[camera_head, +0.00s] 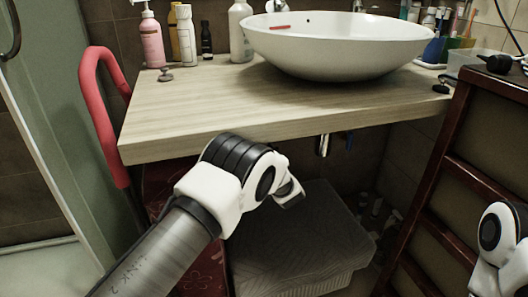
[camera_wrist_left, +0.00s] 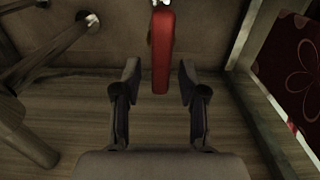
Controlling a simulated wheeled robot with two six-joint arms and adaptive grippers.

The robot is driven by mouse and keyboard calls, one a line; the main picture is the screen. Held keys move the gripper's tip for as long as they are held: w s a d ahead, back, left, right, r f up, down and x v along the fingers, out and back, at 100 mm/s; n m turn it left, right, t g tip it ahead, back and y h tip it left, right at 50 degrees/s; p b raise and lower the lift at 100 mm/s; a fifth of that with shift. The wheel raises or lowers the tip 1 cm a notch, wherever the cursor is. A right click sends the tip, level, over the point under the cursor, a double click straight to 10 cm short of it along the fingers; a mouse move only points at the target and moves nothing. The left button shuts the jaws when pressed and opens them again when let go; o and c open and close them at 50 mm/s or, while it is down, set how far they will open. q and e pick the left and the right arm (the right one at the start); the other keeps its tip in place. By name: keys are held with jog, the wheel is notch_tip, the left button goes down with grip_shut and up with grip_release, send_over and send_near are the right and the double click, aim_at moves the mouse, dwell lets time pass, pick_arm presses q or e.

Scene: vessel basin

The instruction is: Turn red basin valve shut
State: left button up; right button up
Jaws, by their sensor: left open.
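The red valve handle (camera_wrist_left: 162,50) is a long, narrow bar in the left wrist view, hanging from a small metal fitting at the top edge. My left gripper (camera_wrist_left: 160,80) is open, with one finger on each side of the bar's lower end. Gaps show on both sides, so the fingers appear apart from it. In the head view my left arm reaches under the wooden counter (camera_head: 225,105); its fingers and the valve are hidden there. Only white links of my right arm show at the lower right; its gripper is out of view.
A white basin (camera_head: 345,52) stands on the counter, with bottles (camera_head: 186,35) to its left. A metal pipe (camera_head: 323,146) hangs below the counter. A grey box (camera_head: 300,240) lies beneath, and a dark wooden rack (camera_head: 470,165) stands right. Pipes (camera_wrist_left: 60,45) run left in the wrist view.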

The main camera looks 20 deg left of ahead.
pick_arm(q)
grip_shut()
jog(key=m+p, duration=0.2)
jog(key=m, duration=0.1)
jog(key=shift+w+d+r, duration=0.1)
jog(key=shift+w+d, duration=0.05)
jog(key=shift+d, duration=0.15)
jog(key=f+m, duration=0.1)
jog(key=m, duration=0.4)
jog(key=d+f+m, duration=0.1)
jog(key=m, duration=0.4)
jog(key=w+f+m, duration=0.1)
jog(key=m, duration=0.4)
jog(key=shift+w+d, duration=0.1)
jog(key=shift+d, duration=0.25)
